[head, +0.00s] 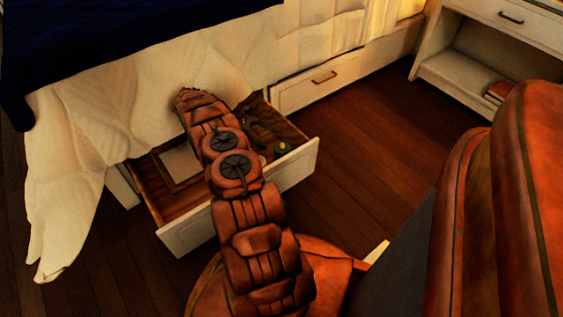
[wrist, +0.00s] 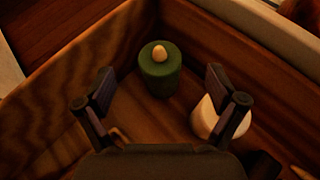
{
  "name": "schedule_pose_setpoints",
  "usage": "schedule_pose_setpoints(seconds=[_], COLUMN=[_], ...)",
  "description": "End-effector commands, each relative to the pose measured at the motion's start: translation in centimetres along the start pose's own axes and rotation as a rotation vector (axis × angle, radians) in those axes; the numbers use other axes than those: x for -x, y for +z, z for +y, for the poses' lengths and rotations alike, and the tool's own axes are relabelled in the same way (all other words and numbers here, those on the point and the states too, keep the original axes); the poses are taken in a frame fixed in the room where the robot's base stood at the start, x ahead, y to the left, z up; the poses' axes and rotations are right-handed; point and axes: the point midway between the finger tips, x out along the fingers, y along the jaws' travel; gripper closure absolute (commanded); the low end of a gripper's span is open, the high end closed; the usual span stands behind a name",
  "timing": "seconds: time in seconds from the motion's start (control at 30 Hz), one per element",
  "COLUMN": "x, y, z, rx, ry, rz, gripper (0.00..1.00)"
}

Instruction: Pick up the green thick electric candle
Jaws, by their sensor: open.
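The green thick electric candle (wrist: 159,76) stands upright near a corner of the open wooden drawer in the wrist view. It has a pale flame-shaped tip. In the head view the green candle (head: 282,148) is small, near the right end of the drawer. My gripper (wrist: 160,86) is open, with its fingers spread to the left and right of the candle in the picture. The candle appears beyond the fingertips, and nothing is held. The exact distance between them cannot be told.
A white rounded object (wrist: 204,117) is partly hidden behind the right finger. The open drawer (head: 187,234) juts out from under the bed and also holds a flat pale item (head: 181,163). A closed drawer (head: 300,91) is beside it. Wooden floor (head: 362,150) is clear on the right.

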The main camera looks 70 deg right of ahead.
Motion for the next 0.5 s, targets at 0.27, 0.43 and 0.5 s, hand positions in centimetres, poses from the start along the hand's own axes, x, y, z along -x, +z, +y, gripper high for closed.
schedule_pose_setpoints(seconds=[0.27,0.43,0.5], x=[-3.5,-4.5,-5.1], y=[-2.7,-2.8,-2.7], z=[0.1,0.2,0.1], rx=[0.017,0.018,0.018], ry=[-0.021,-0.022,-0.023], rz=[-0.024,-0.027,-0.027], gripper=[0.06,0.06,0.06])
